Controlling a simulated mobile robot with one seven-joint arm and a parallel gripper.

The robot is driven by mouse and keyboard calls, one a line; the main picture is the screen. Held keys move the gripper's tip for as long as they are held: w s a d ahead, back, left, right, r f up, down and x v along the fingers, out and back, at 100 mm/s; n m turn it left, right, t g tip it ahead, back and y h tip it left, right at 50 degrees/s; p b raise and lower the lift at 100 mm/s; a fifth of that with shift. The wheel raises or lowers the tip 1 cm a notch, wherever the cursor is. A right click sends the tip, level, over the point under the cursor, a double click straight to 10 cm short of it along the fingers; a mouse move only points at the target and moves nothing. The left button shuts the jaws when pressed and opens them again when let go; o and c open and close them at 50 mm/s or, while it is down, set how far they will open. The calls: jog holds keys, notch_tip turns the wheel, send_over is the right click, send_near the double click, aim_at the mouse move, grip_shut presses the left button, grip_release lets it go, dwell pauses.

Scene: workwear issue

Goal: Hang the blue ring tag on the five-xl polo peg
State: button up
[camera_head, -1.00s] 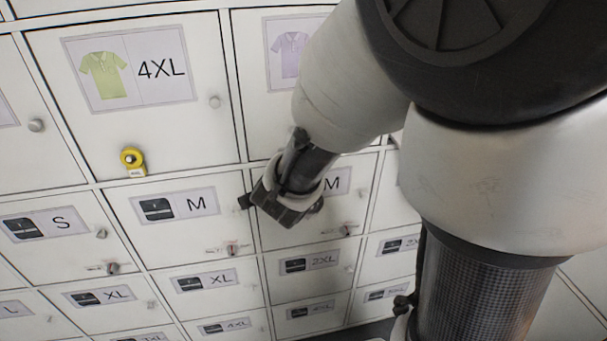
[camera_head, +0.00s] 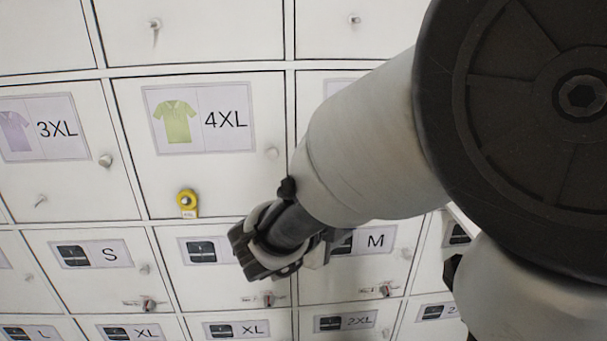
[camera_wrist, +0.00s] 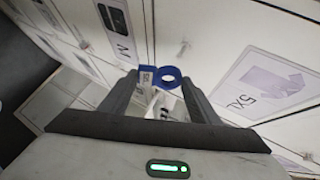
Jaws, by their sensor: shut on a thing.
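In the wrist view, the blue ring tag (camera_wrist: 168,76) is held at the fingertips of my gripper (camera_wrist: 158,82). Its flat blue part is between the fingers and its ring stands out to the right. The five-xl polo door has a label (camera_wrist: 265,85) with a purple polo, right of my gripper. A small grey fitting (camera_wrist: 183,48) is on a white door beyond the tag; I cannot tell if it is the peg or a knob. In the head view my gripper (camera_head: 258,258) is in front of the lower lockers, its fingertips and the tag hidden. My arm covers most of the door right of 4XL.
A yellow ring tag (camera_head: 187,200) hangs on the 4XL polo door (camera_head: 230,175). The 3XL polo door (camera_head: 80,185) is left of it. Smaller doors with dark garment labels lie below, several with small pegs and knobs sticking out.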

jog(key=w, duration=0.6)
jog(key=shift+f+b, duration=0.35)
jog(key=shift+f, duration=0.05)
jog(key=shift+w+f, duration=0.1)
jog(key=shift+w, duration=0.1)
dwell(0.6)
jog(key=o, duration=1.1)
jog(key=shift+r, duration=0.25)
